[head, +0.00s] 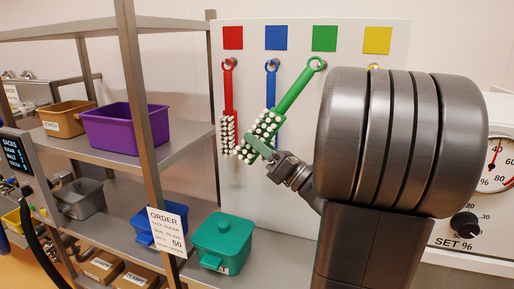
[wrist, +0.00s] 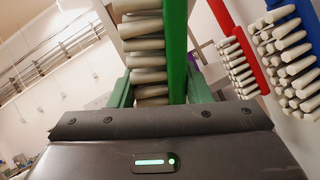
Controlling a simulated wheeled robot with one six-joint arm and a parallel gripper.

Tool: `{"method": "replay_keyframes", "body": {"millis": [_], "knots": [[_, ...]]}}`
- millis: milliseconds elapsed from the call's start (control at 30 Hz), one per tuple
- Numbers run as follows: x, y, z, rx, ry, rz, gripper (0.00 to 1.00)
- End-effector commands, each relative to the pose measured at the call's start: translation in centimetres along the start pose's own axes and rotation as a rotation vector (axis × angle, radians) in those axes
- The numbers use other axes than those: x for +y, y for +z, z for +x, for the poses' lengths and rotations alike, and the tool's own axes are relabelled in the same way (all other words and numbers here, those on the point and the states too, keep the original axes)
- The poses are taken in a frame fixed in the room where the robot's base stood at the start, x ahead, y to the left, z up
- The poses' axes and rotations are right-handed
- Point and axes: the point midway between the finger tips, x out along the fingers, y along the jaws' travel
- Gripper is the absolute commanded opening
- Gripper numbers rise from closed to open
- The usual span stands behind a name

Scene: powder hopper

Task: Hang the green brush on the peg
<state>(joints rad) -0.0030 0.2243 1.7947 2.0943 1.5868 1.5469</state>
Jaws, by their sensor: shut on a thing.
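The green brush (head: 294,91) is tilted in the head view, its ring end up to the right below the green square (head: 324,38) and its white-bristled head down to the left. My gripper (head: 262,147) is shut on the brush near its bristled head. In the wrist view the green brush (wrist: 175,45) rises from between my green fingers, bristles on its left. The ring is about level with the rings of the hanging brushes.
The red brush (head: 228,92) and blue brush (head: 271,88) hang on the white board (head: 350,50), close to the green brush's head. A brass-coloured peg (head: 375,66) shows below the yellow square (head: 377,40). Shelves with a purple bin (head: 125,128) stand left.

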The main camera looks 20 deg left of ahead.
Motion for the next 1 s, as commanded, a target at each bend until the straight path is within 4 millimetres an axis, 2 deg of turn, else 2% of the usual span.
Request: {"method": "replay_keyframes", "body": {"millis": [1000], "knots": [[-5.7, 1.6, 0.9, 0.0, -0.001, 0.0, 0.14]]}}
